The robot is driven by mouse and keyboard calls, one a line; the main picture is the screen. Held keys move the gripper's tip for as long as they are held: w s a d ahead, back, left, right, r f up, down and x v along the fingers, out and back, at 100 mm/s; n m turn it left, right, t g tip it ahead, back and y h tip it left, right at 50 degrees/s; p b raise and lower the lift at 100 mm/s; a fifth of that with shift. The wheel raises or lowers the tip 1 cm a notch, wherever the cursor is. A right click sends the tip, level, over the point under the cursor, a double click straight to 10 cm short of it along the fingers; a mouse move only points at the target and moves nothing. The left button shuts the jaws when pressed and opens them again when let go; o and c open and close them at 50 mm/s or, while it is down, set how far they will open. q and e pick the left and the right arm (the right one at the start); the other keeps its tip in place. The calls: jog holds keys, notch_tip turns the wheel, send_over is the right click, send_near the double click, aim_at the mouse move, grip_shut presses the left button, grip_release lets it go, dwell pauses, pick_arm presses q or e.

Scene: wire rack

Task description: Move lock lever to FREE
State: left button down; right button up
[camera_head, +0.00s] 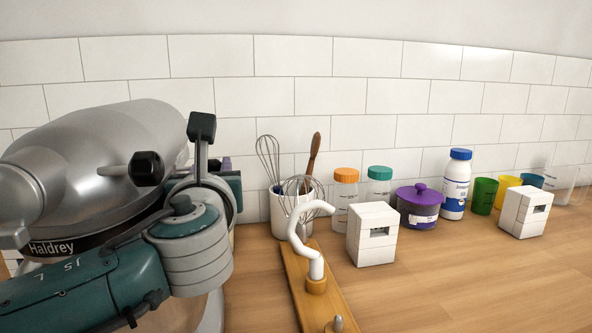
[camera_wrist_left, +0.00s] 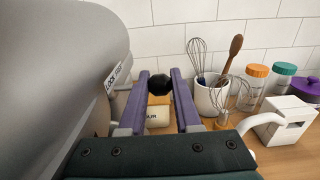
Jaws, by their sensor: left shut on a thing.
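The lock lever shows in the left wrist view as a black knob (camera_wrist_left: 159,84) between my left gripper's purple fingertips (camera_wrist_left: 160,78). The gripper is shut on this knob. The lever's stem is hidden there. A label starting with "LOCK" (camera_wrist_left: 112,76) is on the mixer's side, left of the fingers; the rest of it is hard to read. In the head view the silver mixer (camera_head: 105,140) fills the left, and my arm and wrist mostly hide my left gripper (camera_head: 220,163). A black knob on a silver stem (camera_head: 147,168) shows on the mixer there. My right gripper is out of view.
A white crock (camera_head: 283,222) with whisks and a wooden handle stands right of the mixer. A board with a white hook (camera_head: 312,262) lies in front. Jars, a purple pot (camera_head: 419,205) and white blocks (camera_head: 373,234) stand farther right. The right front counter is clear.

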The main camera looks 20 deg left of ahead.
pick_arm(q)
jog(key=c, duration=1.1)
grip_release()
jog(key=shift+f, duration=0.15)
jog(key=shift+o, duration=0.9)
jog(key=shift+w+a, duration=0.1)
jog(key=o, duration=0.3)
jog(key=v, duration=1)
